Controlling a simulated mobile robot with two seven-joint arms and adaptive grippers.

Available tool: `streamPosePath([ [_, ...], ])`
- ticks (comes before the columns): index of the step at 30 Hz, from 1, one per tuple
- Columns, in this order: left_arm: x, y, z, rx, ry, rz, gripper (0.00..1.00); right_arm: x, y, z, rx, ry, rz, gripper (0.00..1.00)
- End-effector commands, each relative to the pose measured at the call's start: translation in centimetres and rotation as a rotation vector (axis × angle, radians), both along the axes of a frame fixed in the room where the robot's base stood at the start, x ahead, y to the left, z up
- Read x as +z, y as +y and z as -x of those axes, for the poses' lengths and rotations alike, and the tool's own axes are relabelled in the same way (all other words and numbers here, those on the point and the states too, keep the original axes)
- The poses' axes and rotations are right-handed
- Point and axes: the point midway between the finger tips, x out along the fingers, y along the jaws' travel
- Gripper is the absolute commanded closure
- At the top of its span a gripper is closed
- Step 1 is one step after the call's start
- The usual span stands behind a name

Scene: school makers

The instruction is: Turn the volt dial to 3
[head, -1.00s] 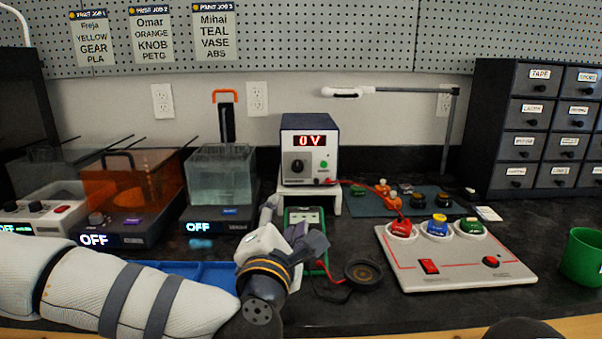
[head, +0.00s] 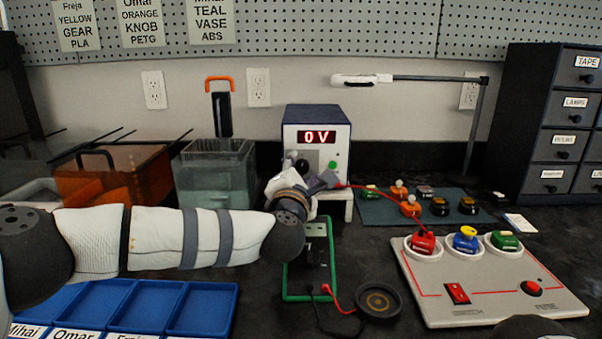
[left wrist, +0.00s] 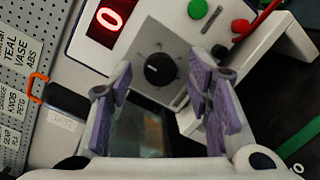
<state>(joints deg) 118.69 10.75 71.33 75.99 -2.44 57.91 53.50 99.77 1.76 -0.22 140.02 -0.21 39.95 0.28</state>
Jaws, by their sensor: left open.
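The power supply (head: 302,117) stands on a small white stand, and its red display (head: 317,137) reads 0 V. In the left wrist view the volt dial (left wrist: 159,68) is a black round knob with a white pointer mark on a grey panel. My left gripper (head: 308,178) is in front of the lower left of the supply and largely covers the dial in the head view. In the left wrist view my left gripper (left wrist: 160,105) is open, its purple pads spread to either side with the dial ahead between them. No contact with the dial shows. My right gripper is not seen.
A green button (left wrist: 197,9) and red jack sit beside the dial. A green-framed meter (head: 316,260) and black round piece (head: 377,301) lie below my left gripper. A grey switch board (head: 490,275) is at right. Blue trays (head: 150,305) lie front left.

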Motion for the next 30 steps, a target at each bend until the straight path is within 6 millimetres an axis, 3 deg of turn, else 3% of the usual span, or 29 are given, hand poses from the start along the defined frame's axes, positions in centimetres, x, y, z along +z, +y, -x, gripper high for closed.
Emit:
streamPosePath([
  [7, 0.0, -0.1, -0.1, -0.001, 0.0, 0.0, 0.54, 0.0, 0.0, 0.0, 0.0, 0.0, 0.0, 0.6],
  [13, 0.0, 0.0, -0.1, -0.001, -0.001, 0.0, 1.0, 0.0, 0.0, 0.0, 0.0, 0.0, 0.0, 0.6],
  [23, 0.2, -0.1, -0.1, -0.001, -0.003, -0.029, 1.0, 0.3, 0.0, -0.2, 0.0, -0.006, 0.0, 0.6],
  [30, 0.7, 0.0, -0.1, 0.0, -0.007, -0.164, 1.0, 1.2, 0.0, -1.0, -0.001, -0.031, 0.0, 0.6],
])
